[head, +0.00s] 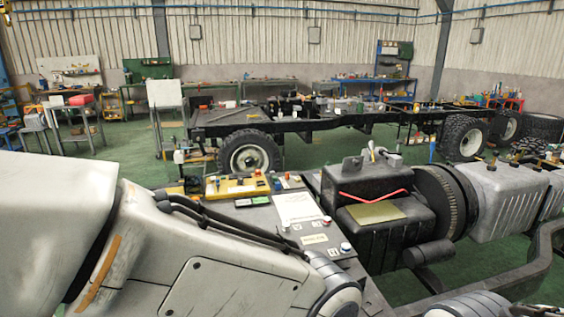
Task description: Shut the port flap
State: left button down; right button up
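I cannot make out for certain which part is the port flap. A part of my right arm (468,304) shows at the bottom edge on the right. Neither gripper shows in the head view.
A dark work surface (255,215) beside the black box holds a yellow tray (237,188), a white sheet (297,207) and small coloured parts. A red strip (375,195) lies on the box. A grey ribbed tank (508,195) sits right. Green floor separates another wheeled chassis (325,122) behind.

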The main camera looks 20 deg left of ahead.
aim_at(351, 163)
jog(key=u, duration=0.2)
jog(key=i, duration=0.5)
jog(key=k, duration=0.5)
jog(key=z, duration=1.5)
jog(key=i, duration=2.5)
jog(key=u, duration=3.55)
